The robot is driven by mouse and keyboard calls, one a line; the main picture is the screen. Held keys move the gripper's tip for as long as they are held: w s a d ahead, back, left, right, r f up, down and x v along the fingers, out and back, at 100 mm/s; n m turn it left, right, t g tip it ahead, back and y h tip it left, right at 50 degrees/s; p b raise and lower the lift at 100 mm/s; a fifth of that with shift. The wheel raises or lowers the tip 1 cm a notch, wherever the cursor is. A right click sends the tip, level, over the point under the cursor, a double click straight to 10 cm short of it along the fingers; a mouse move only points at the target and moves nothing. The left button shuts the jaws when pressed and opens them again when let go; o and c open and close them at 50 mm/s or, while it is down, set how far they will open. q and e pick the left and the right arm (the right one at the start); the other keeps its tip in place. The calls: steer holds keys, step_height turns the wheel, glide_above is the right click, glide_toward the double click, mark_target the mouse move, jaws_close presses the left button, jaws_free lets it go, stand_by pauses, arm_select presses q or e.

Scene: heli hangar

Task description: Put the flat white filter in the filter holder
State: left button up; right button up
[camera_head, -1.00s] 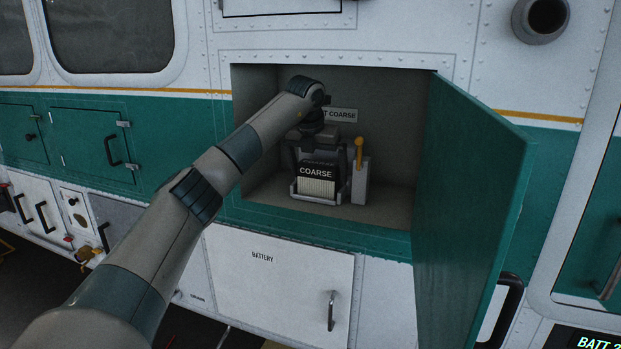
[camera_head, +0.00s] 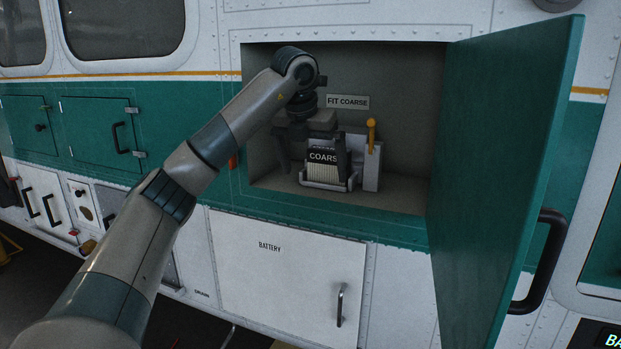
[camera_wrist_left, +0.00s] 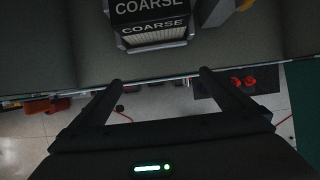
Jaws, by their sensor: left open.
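A filter with a pale pleated face and a black COARSE label (camera_head: 323,172) sits upright in a grey filter holder (camera_head: 352,184) inside the open compartment. The holder has a yellow lever (camera_head: 371,135) on its right. My left gripper (camera_head: 312,152) is open and empty, pointing down just in front of and a little left of the filter. In the left wrist view the filter (camera_wrist_left: 158,37) lies beyond the two spread fingertips (camera_wrist_left: 161,79), apart from them. The gripper partly hides the filter in the head view. My right gripper is out of view.
A FIT COARSE sign (camera_head: 348,102) is on the compartment's back wall. The green door (camera_head: 500,150) stands open at the right. The compartment's front lip (camera_head: 330,218) runs below. Red items (camera_wrist_left: 240,82) lie below, outside the compartment.

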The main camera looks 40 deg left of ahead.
arm_select(q)
steer(key=shift+s+d, duration=0.1)
steer(key=shift+s, duration=0.55)
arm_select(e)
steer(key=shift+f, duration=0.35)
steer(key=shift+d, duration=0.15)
arm_select(q)
steer(key=shift+c, duration=0.3)
